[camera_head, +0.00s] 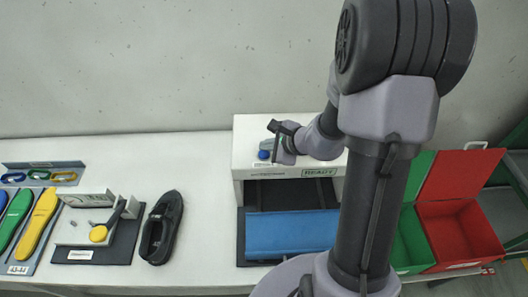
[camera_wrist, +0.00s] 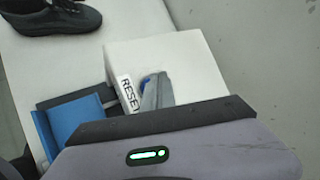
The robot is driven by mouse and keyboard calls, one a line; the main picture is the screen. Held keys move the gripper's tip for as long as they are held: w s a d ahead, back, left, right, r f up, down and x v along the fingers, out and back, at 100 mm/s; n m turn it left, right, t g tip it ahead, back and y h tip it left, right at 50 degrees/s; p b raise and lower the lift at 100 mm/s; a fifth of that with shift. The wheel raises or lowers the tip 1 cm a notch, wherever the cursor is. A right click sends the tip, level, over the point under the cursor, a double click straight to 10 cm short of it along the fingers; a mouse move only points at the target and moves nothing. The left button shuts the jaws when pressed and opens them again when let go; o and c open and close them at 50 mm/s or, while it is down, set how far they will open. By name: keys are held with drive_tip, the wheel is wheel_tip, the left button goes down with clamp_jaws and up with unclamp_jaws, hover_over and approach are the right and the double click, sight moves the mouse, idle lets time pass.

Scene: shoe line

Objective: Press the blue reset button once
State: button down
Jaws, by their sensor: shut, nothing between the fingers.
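The blue reset button (camera_head: 263,155) sits on the white top of a box-shaped station (camera_head: 245,135), near its left end. In the wrist view, the blue button (camera_wrist: 145,80) shows only in part beside the grey fingers, next to a RESET label (camera_wrist: 129,94). My gripper (camera_head: 268,146) is shut and empty, with its fingertips right at the button. In the wrist view, my gripper (camera_wrist: 156,92) covers most of the button. I cannot tell whether the tips touch it or whether it is pushed down.
A READY label (camera_head: 320,173) is on the station's front, above a blue panel (camera_head: 290,235). A black shoe (camera_head: 162,228) stands on the table to the left, beside a grey fixture and coloured insoles. Green (camera_head: 412,245) and red (camera_head: 460,235) bins are at right.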

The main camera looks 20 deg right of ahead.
sight(266, 155)
drive_tip(key=shift+r, duration=0.15)
wheel_tip(266, 155, up, 5)
drive_tip(key=p, duration=0.3)
drive_tip(key=shift+p, duration=0.3)
